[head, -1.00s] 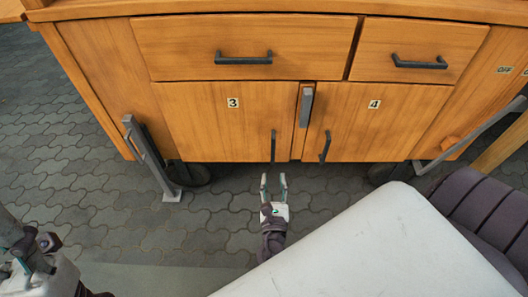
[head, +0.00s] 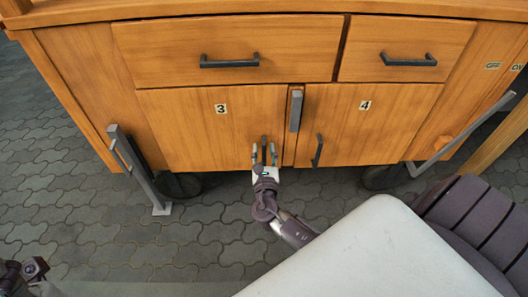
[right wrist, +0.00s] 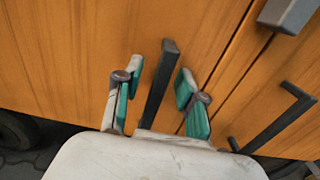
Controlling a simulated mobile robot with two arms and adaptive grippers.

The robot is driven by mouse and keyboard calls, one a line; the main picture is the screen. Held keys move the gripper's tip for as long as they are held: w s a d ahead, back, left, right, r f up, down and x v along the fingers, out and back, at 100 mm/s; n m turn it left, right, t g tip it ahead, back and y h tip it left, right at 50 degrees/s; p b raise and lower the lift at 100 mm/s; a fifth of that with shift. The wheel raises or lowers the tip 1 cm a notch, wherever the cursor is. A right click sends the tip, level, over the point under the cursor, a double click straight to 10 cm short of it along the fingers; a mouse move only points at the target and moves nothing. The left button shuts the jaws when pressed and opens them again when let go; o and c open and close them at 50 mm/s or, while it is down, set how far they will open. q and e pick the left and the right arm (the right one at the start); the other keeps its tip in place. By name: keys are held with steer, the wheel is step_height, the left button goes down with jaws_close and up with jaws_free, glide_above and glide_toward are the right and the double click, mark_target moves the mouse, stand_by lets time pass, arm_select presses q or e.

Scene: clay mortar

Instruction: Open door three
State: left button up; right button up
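Door three (head: 205,130) is the wooden cabinet door with the label 3, and it looks closed. Its dark vertical handle (head: 264,150) is near its right edge. My right gripper (head: 264,157) is at this handle with its fingers on either side. In the right wrist view the handle (right wrist: 159,85) stands between the two open, green-padded fingers (right wrist: 157,92), with a visible gap on each side. My left gripper cannot be made out; only part of my left arm shows at the bottom left corner of the head view.
Door four (head: 372,115) with its own handle (head: 318,150) is to the right. A grey latch bar (head: 296,110) sits between the doors. Drawers with handles (head: 229,61) are above. A grey metal bracket (head: 140,170) stands at left. A white surface (head: 385,250) fills the lower right.

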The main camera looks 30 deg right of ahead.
jaws_close()
steer(key=shift+s+a, duration=0.1)
stand_by(0.3)
